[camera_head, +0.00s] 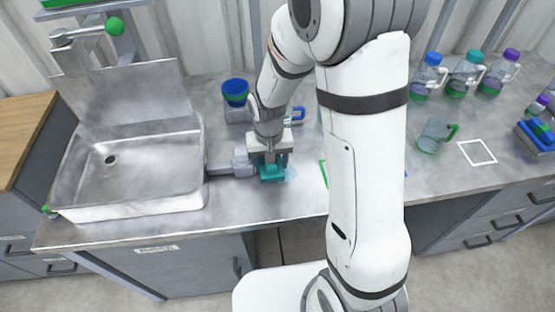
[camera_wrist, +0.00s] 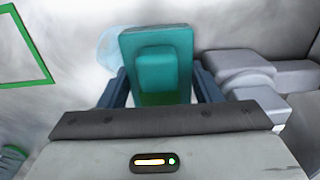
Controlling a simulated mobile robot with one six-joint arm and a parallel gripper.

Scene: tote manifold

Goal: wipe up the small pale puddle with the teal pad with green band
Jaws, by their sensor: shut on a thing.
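The teal pad (camera_head: 272,173) is under my gripper (camera_head: 268,160) on the metal counter, right of the sink. In the wrist view the teal pad (camera_wrist: 158,45) has a raised block on top, with a little green showing below it. My gripper (camera_wrist: 152,95) is shut on the pad, one dark blue finger on each side. The small pale puddle (camera_head: 290,174) shows at the pad's right edge in the head view. In the wrist view the puddle (camera_wrist: 112,48) lies at the pad's left, partly hidden by it. I cannot tell whether the pad touches the counter.
A grey fixture (camera_head: 242,160) stands close left of my gripper, beside the sink (camera_head: 135,165). A blue cup (camera_head: 235,92) stands behind. A green outline (camera_wrist: 25,45) marks the counter. Bottles (camera_head: 466,75), a clear mug (camera_head: 435,135) and a white square outline (camera_head: 477,152) are at the right.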

